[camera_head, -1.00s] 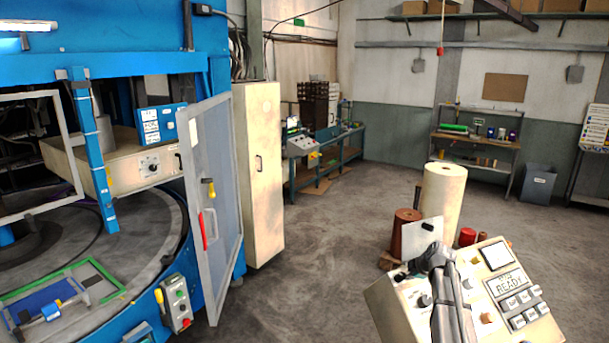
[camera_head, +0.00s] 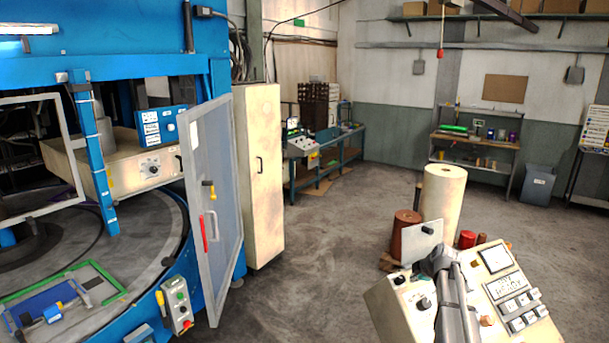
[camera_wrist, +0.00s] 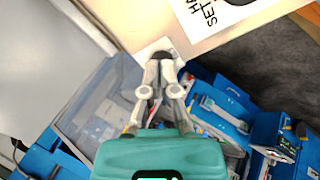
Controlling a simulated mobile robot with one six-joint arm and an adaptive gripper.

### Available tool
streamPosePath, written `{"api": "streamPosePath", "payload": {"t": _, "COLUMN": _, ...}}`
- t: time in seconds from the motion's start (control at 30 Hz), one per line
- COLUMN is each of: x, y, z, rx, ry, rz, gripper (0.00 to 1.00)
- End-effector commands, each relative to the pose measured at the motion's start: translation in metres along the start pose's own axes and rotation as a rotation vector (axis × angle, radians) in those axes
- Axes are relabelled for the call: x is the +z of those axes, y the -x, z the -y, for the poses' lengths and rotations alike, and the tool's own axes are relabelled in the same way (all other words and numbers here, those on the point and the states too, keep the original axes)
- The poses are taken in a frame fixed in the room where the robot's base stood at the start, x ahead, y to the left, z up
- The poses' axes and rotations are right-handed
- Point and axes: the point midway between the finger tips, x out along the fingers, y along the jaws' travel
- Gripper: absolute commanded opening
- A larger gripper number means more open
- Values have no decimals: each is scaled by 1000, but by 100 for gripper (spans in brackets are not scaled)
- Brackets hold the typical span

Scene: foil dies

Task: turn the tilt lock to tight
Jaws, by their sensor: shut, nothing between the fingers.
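I cannot pick out the tilt lock with certainty in either view. In the wrist view, my gripper (camera_wrist: 162,62) is shut and empty. Its fingertips overlap a small white plate at the edge of a cream panel (camera_wrist: 225,42). A label (camera_wrist: 208,14) with partly cut-off lettering, "SET" among it, lies up and right of the tips, beside a dark round part cut by the frame edge. Contact between the tips and the plate cannot be told. In the head view, a cream control console (camera_head: 385,306) with knobs, buttons and a display stands at the lower right. My arm covers its middle.
A blue machine (camera_head: 130,66) with an open clear door (camera_head: 218,160) fills the left. A cream roll (camera_head: 442,200) and a red-brown spool (camera_head: 404,228) stand behind the console. Open floor lies in the middle. Blue trays of tools (camera_wrist: 225,100) show under my gripper.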

Motion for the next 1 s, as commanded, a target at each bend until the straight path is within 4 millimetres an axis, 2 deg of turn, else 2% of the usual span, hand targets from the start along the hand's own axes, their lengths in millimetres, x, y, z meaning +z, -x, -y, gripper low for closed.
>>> {"api": "streamPosePath", "payload": {"t": 0.03, "x": -1, "y": 8, "z": -1, "rx": 0, "ry": 0, "rz": 0, "gripper": 0}}
{"api": "streamPosePath", "payload": {"t": 0.43, "x": 0, "y": 39, "z": -1, "rx": 0, "ry": 0, "rz": 1, "gripper": 0}}
{"api": "streamPosePath", "payload": {"t": 0.9, "x": 0, "y": 40, "z": 0, "rx": 0, "ry": 0, "rz": 0, "gripper": 0}}
{"api": "streamPosePath", "payload": {"t": 1.0, "x": -2, "y": 38, "z": 5, "rx": -6, "ry": -12, "rz": 0, "gripper": 0}}
